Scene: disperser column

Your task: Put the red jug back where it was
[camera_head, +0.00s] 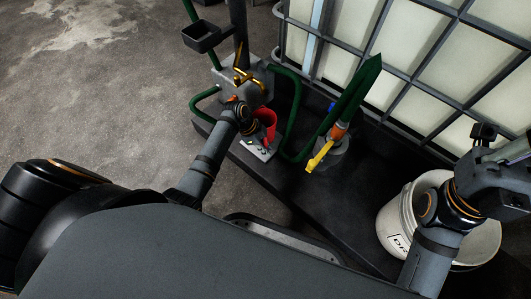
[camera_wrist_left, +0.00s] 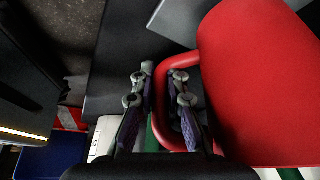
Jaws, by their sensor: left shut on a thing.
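The red jug (camera_head: 266,117) is on the far side of my left gripper (camera_head: 250,112) in the head view, just above a small grey control panel. The arm hides part of it. In the left wrist view the red jug (camera_wrist_left: 262,85) fills the right side, and its looped handle runs between the two fingers. My left gripper (camera_wrist_left: 161,85) is shut on that handle. I cannot tell whether the jug's base touches anything. My right gripper (camera_head: 505,175) is at the right edge in the head view, above a white bucket, with its fingers not clearly shown.
The grey panel (camera_head: 258,148) sits on a dark platform (camera_head: 300,192). The white bucket (camera_head: 393,225) stands at right. A caged white tank (camera_head: 410,55) is behind.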

